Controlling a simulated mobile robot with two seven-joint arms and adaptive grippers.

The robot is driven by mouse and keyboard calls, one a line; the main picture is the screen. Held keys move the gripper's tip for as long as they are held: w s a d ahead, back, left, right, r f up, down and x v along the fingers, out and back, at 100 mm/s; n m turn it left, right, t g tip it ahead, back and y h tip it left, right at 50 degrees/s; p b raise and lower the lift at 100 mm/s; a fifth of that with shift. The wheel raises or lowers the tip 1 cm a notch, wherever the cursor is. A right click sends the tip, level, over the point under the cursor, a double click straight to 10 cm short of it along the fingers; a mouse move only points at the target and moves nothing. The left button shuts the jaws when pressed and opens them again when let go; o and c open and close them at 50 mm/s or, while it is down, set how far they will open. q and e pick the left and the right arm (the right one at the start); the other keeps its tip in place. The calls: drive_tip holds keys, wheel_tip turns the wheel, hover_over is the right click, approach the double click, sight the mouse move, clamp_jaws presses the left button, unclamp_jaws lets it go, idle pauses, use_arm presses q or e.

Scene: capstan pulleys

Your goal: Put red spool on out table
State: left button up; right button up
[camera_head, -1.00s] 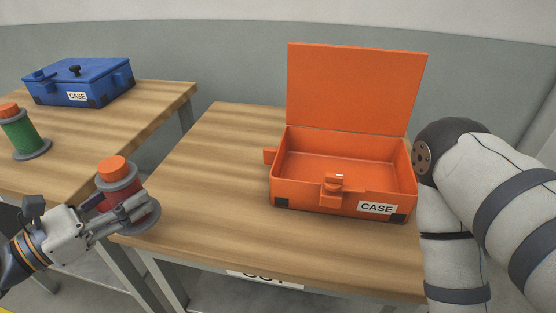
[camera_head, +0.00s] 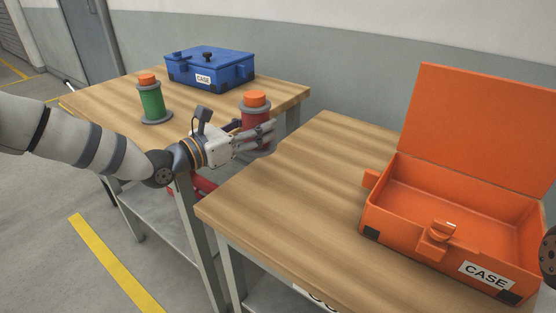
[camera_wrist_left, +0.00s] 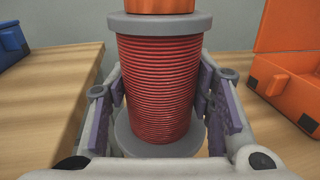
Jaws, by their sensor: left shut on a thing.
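The red spool (camera_head: 255,117) has an orange top and grey flanges, and it stands upright in my left gripper (camera_head: 262,138). The fingers are shut around its red winding. In the head view it shows in front of the gap between the two tables, left of the out table (camera_head: 320,150). In the left wrist view the spool (camera_wrist_left: 158,85) fills the middle, with a finger on each side and its lower flange below them. I cannot tell how high it is above the table tops. My right gripper is out of view.
An open orange case (camera_head: 395,220) stands on the right side of the out table; the table's left part is clear. The other table (camera_head: 112,97) holds a green spool (camera_head: 152,101) and a closed blue case (camera_head: 215,72). A sign on the out table's front is mostly cut off.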

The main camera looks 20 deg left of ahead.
sight(269, 145)
use_arm(q)
drive_tip(key=d+f, duration=0.2)
drive_tip(key=f, duration=0.1)
drive_tip(key=d+f, duration=0.1)
drive_tip(key=shift+w+f, duration=0.1)
drive_tip(key=shift+f, duration=0.15)
drive_tip(key=shift+d+f+b, duration=0.2)
drive_tip(key=shift+f+b, duration=0.1)
drive_tip(key=shift+f, duration=0.75)
drive_tip(key=shift+d+f+b, duration=0.15)
drive_tip(key=shift+f+b, duration=0.15)
drive_tip(key=shift+f, duration=0.7)
drive_tip(key=o, duration=1.6)
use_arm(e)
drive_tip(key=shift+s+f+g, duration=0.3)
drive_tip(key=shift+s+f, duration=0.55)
use_arm(q)
drive_tip(key=shift+r, duration=0.2)
drive_tip(key=p+v, duration=0.1)
drive_tip(key=v, duration=1.1)
drive_tip(key=shift+f+p, duration=0.1)
drive_tip(key=shift+p, duration=0.2)
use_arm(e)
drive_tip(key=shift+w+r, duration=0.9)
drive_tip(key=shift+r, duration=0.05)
